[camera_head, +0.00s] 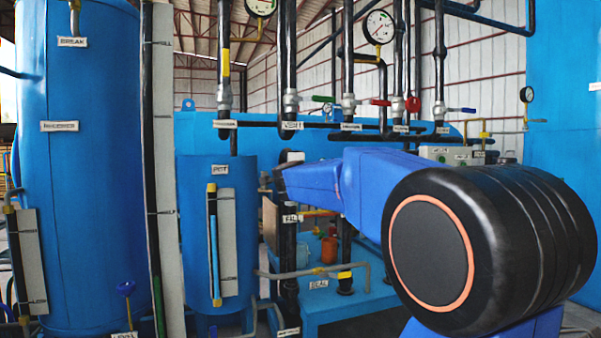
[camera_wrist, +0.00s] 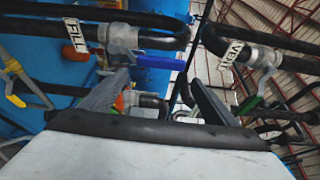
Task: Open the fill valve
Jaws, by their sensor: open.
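The fill valve (camera_wrist: 122,38) shows in the wrist view as a grey metal body on a black pipe, beside a white FILL label (camera_wrist: 75,34). A blue lever (camera_wrist: 160,62) extends right from it. My gripper (camera_wrist: 160,82) is open and empty, with its two fingers pointing toward the pipework. The blue lever appears just beyond and above the gap between the fingertips, nearer the left one. I cannot tell whether they touch. In the head view my arm reaches left across the pipes, and my gripper's fingertips are not clear there.
A vent valve with a VENT label (camera_wrist: 231,54) and green lever (camera_wrist: 246,104) sits close to my right finger. Black pipes crowd this area.

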